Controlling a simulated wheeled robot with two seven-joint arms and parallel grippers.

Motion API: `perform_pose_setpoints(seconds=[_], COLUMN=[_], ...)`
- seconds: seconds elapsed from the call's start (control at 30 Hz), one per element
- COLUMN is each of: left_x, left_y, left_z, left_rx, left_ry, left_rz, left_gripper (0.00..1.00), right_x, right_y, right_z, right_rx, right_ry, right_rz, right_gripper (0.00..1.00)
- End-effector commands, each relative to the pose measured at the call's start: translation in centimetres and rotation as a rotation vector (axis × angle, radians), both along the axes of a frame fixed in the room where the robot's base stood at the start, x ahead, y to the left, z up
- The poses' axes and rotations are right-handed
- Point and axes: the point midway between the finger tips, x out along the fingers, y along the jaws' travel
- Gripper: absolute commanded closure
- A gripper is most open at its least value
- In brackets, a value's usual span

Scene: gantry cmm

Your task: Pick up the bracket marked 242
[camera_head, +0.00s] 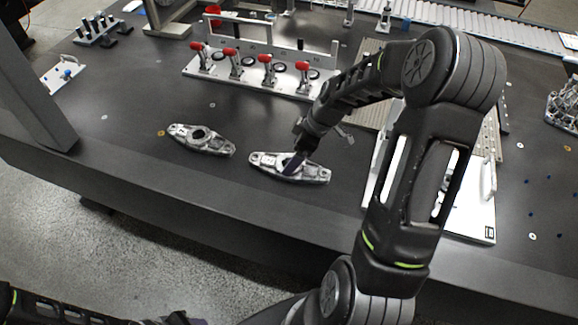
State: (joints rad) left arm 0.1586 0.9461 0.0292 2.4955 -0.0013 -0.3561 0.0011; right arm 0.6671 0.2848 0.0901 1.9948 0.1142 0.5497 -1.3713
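Two grey metal brackets lie flat on the dark table. One bracket (187,132) is at the left, with a round hole in its middle and a small pale label on its left end. The other bracket (316,174) is to its right and nearer the front edge, also with a pale label at its left end. The numbers are too small to read. My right gripper (293,164) points down at the middle of the right bracket, its dark fingertips over or in the central opening. Whether it grips is unclear. My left gripper (185,319) is only partly in view at the bottom edge.
A fixture plate (225,80) with several red-handled clamps stands behind the brackets. A white plate (470,217) with a handle is at right, partly behind my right arm. A dark post (38,85) rises at left. The table around the left bracket is clear.

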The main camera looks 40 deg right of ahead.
Motion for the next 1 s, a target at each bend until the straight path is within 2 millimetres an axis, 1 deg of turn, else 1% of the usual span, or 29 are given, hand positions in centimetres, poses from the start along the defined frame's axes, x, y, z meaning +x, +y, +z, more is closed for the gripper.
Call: perform_pose_setpoints(seconds=[0.27,0.37,0.47,0.53,0.63,0.73,1.0], left_x=[0.0,0.0,0.0,0.0,0.0,0.0,0.0], left_y=[0.0,0.0,0.0,0.0,0.0,0.0,0.0], left_z=[0.2,0.5,1.1,1.2,1.3,1.2,1.2], left_rx=[0.0,0.0,0.0,0.0,0.0,0.0,0.0], left_ry=[0.0,0.0,0.001,0.001,0.001,0.001,0.001], left_rz=[0.0,0.0,0.0,0.0,0.0,0.0,0.0], left_gripper=[0.64,0.64,0.64,0.64,0.64,0.64,0.64], right_x=[0.1,0.2,0.6,0.9,1.2,1.3,1.3], right_y=[0.1,0.4,0.7,0.9,1.1,1.1,1.1], right_z=[-0.2,-1.2,-2.6,-3.7,-4.6,-4.9,-4.9], right_rx=[0.001,0.002,0.002,0.001,0.001,-0.001,-0.001], right_ry=[0.001,0.003,0.003,0.002,0.002,-0.001,-0.001], right_rz=[0.0,0.0,0.002,0.002,0.001,-0.001,-0.001], right_gripper=[0.08,0.08,0.08,0.08,0.08,0.08,0.08])
